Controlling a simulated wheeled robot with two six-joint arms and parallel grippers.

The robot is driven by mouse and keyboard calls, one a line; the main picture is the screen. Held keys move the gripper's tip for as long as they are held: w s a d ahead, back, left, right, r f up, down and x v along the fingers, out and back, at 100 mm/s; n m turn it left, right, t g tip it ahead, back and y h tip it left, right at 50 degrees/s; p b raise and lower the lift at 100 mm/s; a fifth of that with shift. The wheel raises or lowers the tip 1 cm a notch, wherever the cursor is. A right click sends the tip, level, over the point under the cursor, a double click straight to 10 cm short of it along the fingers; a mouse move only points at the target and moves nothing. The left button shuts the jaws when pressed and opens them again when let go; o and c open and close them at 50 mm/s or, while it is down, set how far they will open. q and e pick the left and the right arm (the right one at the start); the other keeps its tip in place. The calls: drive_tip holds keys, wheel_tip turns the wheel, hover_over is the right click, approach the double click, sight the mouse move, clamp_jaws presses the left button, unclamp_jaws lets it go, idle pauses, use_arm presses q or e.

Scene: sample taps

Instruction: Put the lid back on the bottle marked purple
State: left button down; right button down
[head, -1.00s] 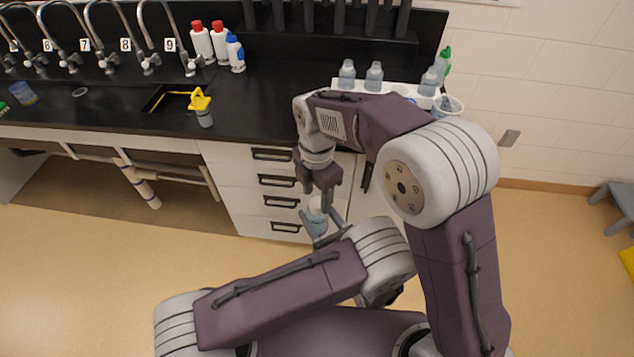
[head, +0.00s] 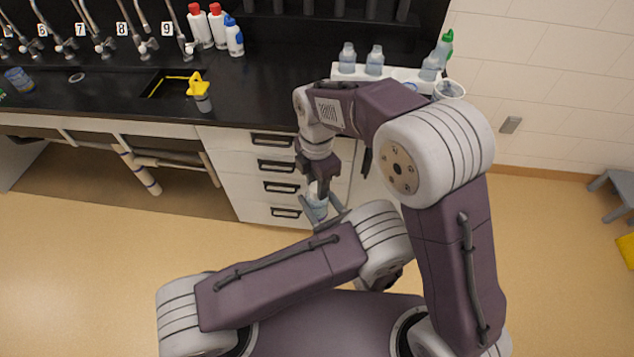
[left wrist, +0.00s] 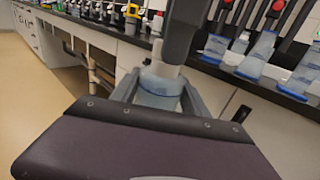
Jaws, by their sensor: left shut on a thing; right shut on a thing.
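My left gripper (left wrist: 158,100) is shut around the sides of a clear bottle with a blue band (left wrist: 160,88); in the head view the bottle (head: 318,208) is in front of the drawers, off the counter. My right gripper (head: 318,186) points down directly above it and is shut on a small whitish piece, seemingly the lid (left wrist: 164,69), at the bottle's mouth. I cannot tell whether the lid touches the bottle or is seated. No purple mark is readable.
The black counter (head: 120,103) carries numbered taps, a sink with a yellow-topped item (head: 198,85) beside it, and red- and blue-capped bottles. A white tray (head: 398,74) with clear bottles stands at the counter's right end. Floor at left is clear.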

drive_tip(key=m, duration=0.5)
drive_tip(key=shift+m, duration=0.3)
drive_tip(key=m, duration=1.4)
drive_tip(key=shift+m, duration=0.3)
drive_tip(key=c, duration=1)
unclamp_jaws()
wheel_tip(320, 180, up, 4)
drive_tip(key=shift+r, duration=0.25)
